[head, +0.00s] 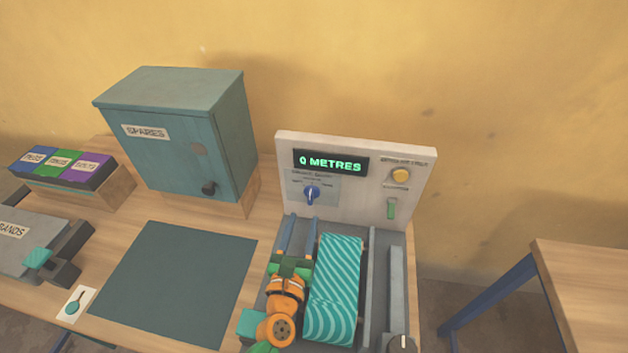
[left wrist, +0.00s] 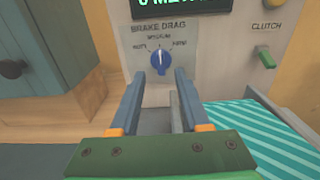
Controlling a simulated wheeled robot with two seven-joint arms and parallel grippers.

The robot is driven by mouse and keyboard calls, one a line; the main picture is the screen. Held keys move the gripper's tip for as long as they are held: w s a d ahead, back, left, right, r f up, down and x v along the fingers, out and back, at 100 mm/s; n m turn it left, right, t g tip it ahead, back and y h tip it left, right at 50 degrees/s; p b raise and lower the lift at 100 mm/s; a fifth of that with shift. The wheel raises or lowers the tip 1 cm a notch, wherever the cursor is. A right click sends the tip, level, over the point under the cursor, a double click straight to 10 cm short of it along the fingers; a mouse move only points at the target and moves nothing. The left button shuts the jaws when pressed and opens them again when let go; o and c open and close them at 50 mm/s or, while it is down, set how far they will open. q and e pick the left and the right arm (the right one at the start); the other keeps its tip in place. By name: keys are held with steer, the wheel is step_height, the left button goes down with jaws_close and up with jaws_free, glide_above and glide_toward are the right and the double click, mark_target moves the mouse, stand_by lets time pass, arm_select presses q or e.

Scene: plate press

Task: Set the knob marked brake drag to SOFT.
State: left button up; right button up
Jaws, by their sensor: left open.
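The brake drag knob (head: 312,195) is a blue knob on the pale upright panel (head: 360,207) of the machine, below the lit display. In the left wrist view the knob (left wrist: 160,62) has labels around it: SOFT at left, MEDIUM above, FIRM at right. Its white mark looks to point up, toward MEDIUM. My left gripper (head: 298,224) is open and empty in front of the panel. Its two fingers (left wrist: 158,80) point at the panel, with the knob between and beyond their tips, apart from them. My right gripper is not in view.
The display (head: 331,163) reads 0 METRES. A yellow button (head: 400,175) and a green clutch switch (head: 391,209) sit right of the knob. A teal striped band (head: 334,280) lies beside my gripper. The SPARES cabinet (head: 172,150) stands left; a dark green mat (head: 172,285) lies before it.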

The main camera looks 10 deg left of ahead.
mark_target(309, 196)
arm_select(q)
steer(key=w, duration=0.6)
steer(key=shift+w+r, duration=0.15)
steer(key=shift+w, duration=0.25)
steer(key=shift+s+r, duration=0.1)
steer(key=shift+s, duration=0.05)
jaws_close()
